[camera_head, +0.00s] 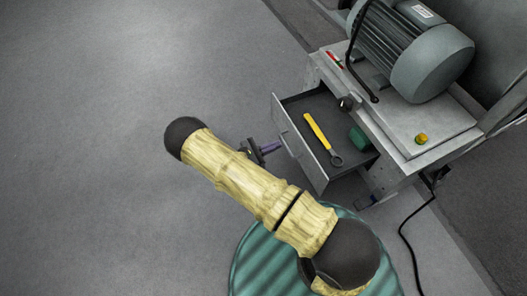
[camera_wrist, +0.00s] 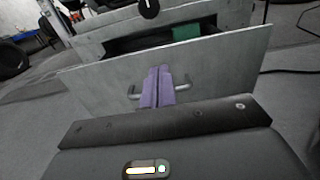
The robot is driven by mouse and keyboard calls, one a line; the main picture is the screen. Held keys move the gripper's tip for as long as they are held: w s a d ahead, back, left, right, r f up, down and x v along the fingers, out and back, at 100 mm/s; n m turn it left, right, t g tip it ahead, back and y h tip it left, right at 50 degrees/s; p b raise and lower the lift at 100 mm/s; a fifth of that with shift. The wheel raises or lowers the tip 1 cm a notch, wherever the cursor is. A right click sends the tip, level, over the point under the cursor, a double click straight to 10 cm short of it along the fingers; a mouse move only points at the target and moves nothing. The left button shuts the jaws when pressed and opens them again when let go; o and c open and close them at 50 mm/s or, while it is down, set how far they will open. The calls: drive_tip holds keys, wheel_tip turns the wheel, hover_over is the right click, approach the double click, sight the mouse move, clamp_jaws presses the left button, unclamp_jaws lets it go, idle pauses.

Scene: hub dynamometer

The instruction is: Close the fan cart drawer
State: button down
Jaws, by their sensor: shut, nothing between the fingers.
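The fan cart drawer (camera_head: 299,144) is pulled out from the grey cart (camera_head: 405,140). A yellow-handled wrench (camera_head: 317,131) and a green block (camera_head: 359,139) lie in it. In the wrist view the grey drawer front (camera_wrist: 215,72) faces me, with a bar handle (camera_wrist: 183,84) at its middle. My gripper (camera_head: 279,147) is at the drawer front. Its purple fingers (camera_wrist: 157,84) are shut with nothing between them, over the middle of the handle. Whether they touch the front I cannot tell.
A large grey motor (camera_head: 425,60) stands on the cart top. A black cable (camera_head: 408,245) runs along the floor at right. The floor at left is clear.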

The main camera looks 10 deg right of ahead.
sight(299, 136)
drive_tip(key=b+x, duration=0.2)
drive_tip(key=x, duration=0.4)
drive_tip(key=shift+f, duration=0.15)
drive_tip(key=shift+w+d, duration=0.2)
drive_tip(key=shift+d, duration=0.45)
